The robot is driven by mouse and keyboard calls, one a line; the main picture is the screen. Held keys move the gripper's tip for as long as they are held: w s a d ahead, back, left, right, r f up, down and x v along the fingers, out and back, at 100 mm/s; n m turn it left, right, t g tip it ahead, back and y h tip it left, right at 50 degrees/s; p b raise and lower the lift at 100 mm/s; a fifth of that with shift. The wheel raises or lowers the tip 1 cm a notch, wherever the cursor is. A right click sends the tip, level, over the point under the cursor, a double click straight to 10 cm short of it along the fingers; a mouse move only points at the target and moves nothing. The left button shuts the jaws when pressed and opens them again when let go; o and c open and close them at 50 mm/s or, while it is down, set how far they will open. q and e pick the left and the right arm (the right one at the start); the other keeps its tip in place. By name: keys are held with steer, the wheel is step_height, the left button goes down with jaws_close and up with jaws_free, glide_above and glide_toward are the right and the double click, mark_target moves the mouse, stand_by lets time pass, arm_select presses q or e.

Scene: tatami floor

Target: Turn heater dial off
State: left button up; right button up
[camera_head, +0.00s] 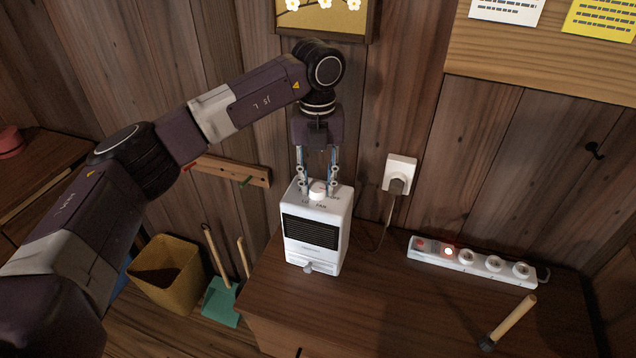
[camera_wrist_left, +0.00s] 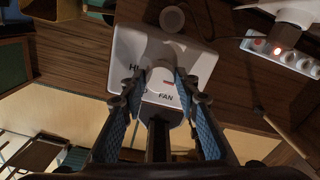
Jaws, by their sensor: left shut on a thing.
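The white heater (camera_head: 312,228) stands upright on the wooden cabinet top, with a dark grille on its front. Its white dial (camera_head: 317,190) is on the top face, among printed labels. My left gripper (camera_head: 318,188) reaches straight down from above and is shut on the dial, one finger on each side. The left wrist view shows the heater's top (camera_wrist_left: 135,50) with "HI" and "FAN" readable, and the dial (camera_wrist_left: 162,75) between the blue-padded fingers. Other labels are partly hidden, and I cannot tell the dial's exact setting. My right gripper is not in view.
A wall outlet (camera_head: 400,168) with a plug and cord is right of the heater. A power strip (camera_head: 475,262) with a lit red light and a wooden-handled tool (camera_head: 510,322) lie further right. A bin (camera_head: 168,272) and a green dustpan (camera_head: 222,302) stand lower left.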

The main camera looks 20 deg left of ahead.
mark_target(317, 188)
arm_select(q)
steer(key=shift+n, duration=0.4)
steer(key=o, duration=1.1)
steer(key=shift+r, duration=0.15)
step_height(317, 188, up, 12)
steer(key=shift+f, duration=0.1)
steer(key=shift+s+f, duration=0.1)
